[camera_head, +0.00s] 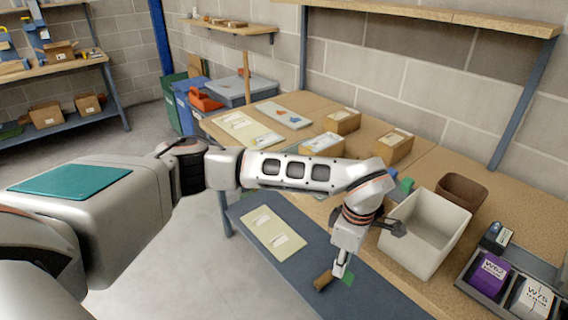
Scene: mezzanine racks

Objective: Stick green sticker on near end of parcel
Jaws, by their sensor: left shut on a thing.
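My left gripper (341,271) points down over the front edge of the bench and the lower blue-grey surface. It is shut on a small green piece (348,279), which looks like the green sticker, at its fingertips. A small brown block (322,282) shows just left of the fingertips; I cannot tell whether they touch. Cardboard parcels stand on the bench: one at the back (342,121), one at the right (394,147) and one with a white label on top (322,144). Which parcel is the task's is unclear. My right gripper is not in view.
A white open bin (408,240) stands right of my gripper, with a brown bin (463,188) behind it. A tray at the right holds a purple box (488,271) and a white box (533,299). Sheets (273,233) lie on the lower surface.

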